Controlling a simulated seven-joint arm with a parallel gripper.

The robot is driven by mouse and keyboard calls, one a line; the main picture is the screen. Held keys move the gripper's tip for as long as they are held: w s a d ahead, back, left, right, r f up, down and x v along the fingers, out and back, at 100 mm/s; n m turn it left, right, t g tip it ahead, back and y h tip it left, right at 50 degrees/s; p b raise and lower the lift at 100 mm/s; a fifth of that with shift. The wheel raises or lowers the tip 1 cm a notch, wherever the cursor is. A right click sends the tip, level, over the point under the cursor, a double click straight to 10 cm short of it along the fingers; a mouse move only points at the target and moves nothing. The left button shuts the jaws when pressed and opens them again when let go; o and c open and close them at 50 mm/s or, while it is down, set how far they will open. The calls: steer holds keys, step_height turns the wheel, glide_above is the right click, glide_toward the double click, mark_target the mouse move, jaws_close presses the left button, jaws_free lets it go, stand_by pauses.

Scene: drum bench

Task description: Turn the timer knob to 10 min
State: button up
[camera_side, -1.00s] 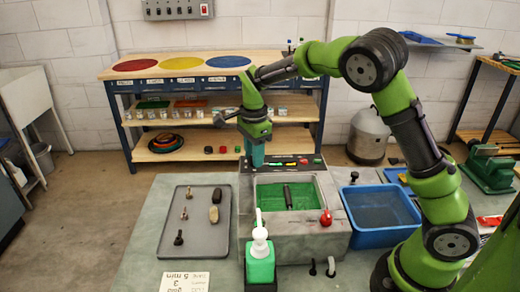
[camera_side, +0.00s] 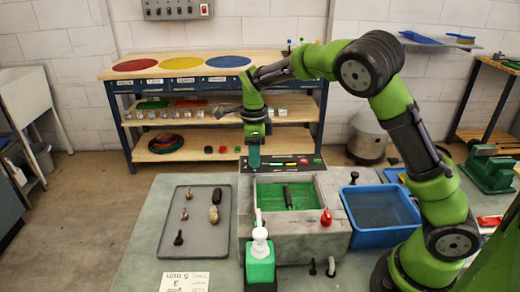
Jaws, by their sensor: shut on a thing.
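My gripper (camera_side: 254,165) points down at the left end of the dark control panel (camera_side: 284,161) along the back of the grey drum unit. The timer knob is not visible; the gripper covers that part of the panel. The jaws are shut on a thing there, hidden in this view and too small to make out. The dial marks cannot be read from here. Small red and green controls show on the panel to the right of my gripper.
The unit's green-lined basin (camera_side: 308,190) holds a dark bar. A blue tub (camera_side: 383,240) stands to its right, a grey tray (camera_side: 172,247) with small tools to its left. A green-and-white bottle (camera_side: 260,262) stands in front.

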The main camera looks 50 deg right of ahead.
steer(key=shift+r, duration=0.1)
steer(key=o, duration=1)
steer(key=shift+o, duration=0.2)
step_height(320, 180, up, 17)
